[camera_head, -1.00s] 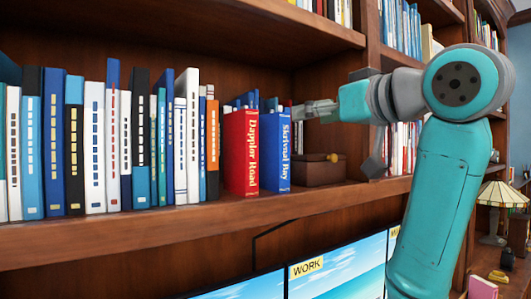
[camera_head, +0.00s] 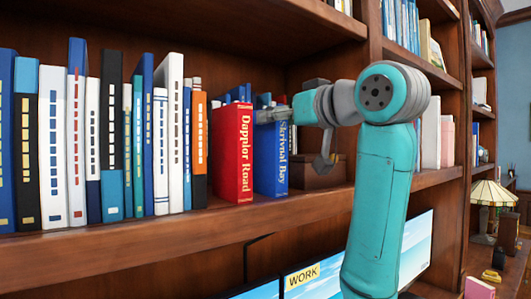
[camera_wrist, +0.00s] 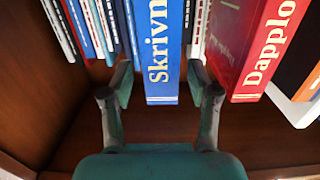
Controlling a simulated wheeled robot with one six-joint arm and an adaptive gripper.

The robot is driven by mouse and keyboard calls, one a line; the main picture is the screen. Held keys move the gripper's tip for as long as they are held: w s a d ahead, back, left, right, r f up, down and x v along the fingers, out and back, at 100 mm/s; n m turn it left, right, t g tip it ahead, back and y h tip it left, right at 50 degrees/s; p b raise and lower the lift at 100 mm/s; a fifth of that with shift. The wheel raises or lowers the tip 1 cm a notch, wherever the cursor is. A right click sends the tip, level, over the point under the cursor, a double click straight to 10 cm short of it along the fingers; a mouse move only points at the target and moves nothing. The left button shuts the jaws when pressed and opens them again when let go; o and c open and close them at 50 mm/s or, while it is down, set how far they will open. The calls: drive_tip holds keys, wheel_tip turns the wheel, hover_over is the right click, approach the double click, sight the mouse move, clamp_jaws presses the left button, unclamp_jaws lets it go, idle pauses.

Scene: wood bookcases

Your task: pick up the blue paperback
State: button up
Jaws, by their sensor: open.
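The blue paperback (camera_head: 271,160), with "Skrivnal Bay" on its spine, stands upright on the bookcase shelf, just right of the red "Dapplor Road" book (camera_head: 232,155). In the wrist view the blue paperback (camera_wrist: 160,50) lies between the two fingers of my gripper (camera_wrist: 160,90), its spine facing my palm. The gripper is open, with a gap visible on each side of the book. The red book (camera_wrist: 260,50) is close beside the right finger. In the head view my gripper (camera_head: 275,113) is at the blue paperback's upper part, and its fingertips are hard to make out.
A brown box (camera_head: 317,172) sits on the shelf to the right of the blue paperback. A row of upright books (camera_head: 120,140) fills the shelf to the left. The upright bookcase divider (camera_head: 368,60) stands behind my arm. A monitor (camera_head: 310,280) is below the shelf.

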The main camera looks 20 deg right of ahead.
drive_tip(key=shift+x, duration=2.25)
clamp_jaws()
